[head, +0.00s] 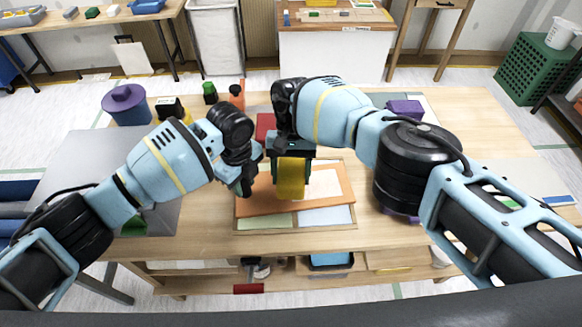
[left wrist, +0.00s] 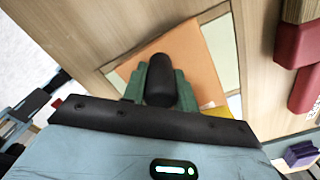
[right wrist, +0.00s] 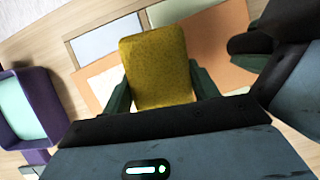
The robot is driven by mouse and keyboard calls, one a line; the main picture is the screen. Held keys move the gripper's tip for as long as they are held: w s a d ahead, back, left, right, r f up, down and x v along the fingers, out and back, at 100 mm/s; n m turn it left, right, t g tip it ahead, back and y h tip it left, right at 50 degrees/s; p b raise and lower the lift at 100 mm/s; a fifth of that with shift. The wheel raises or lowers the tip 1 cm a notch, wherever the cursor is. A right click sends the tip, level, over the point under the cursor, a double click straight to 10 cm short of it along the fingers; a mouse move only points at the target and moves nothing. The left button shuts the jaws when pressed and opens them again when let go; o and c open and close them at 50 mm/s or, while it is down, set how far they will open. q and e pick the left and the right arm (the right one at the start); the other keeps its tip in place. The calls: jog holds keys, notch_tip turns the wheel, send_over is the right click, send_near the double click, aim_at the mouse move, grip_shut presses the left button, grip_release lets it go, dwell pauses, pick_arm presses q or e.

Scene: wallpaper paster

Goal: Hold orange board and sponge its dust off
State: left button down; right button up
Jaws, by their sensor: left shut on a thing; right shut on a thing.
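The orange board (head: 265,205) lies over a wooden frame with pale panels in the middle of the table, with a whitish patch (head: 325,185) on its right part. My left gripper (head: 248,180) is at the board's left side, shut on a dark rounded handle (left wrist: 161,80); whether the handle is fixed to the board is unclear. The board also shows in the left wrist view (left wrist: 195,65). My right gripper (head: 291,165) is shut on the yellow sponge (head: 291,178), which hangs over the board. The sponge fills the middle of the right wrist view (right wrist: 157,70); whether it touches the board is unclear.
The pale-panelled frame (head: 295,228) reaches past the board's front edge. A purple round container (head: 124,103) stands at the table's back left. A purple box (head: 405,108) is at the back right, and small bottles (head: 210,92) stand behind my left arm.

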pick_arm(q)
jog(key=shift+s+a+f, duration=0.1)
jog(key=shift+s+f, duration=0.05)
jog(key=shift+f, duration=0.1)
pick_arm(e)
jog(key=shift+f, duration=0.15)
